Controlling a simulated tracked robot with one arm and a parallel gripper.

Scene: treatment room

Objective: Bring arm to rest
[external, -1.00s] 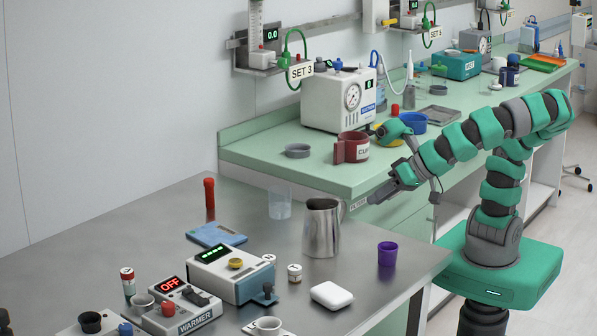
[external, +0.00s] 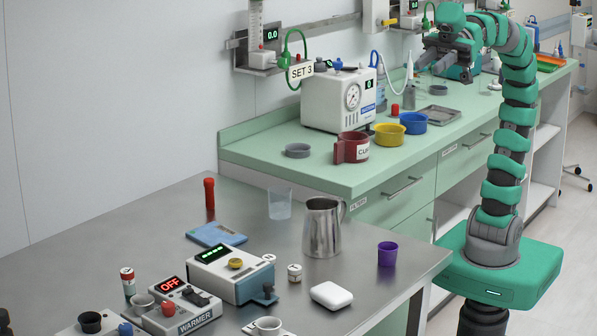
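My gripper (external: 426,68) is raised above the green counter (external: 335,173), in front of the wall side of the room. Its fingers point left and down, and two fingers show with a gap between them. No object shows between them. My arm stands upright from the base and folds over at the top toward the left. The gripper looks clear of the counter and of the things on it.
On the counter stand a red cup (external: 353,148), a yellow bowl (external: 389,135), a blue bowl (external: 414,123) and a white gauge box (external: 333,108). The steel table (external: 150,228) holds a metal jug (external: 322,230), a purple cup (external: 388,254) and a warmer (external: 189,309).

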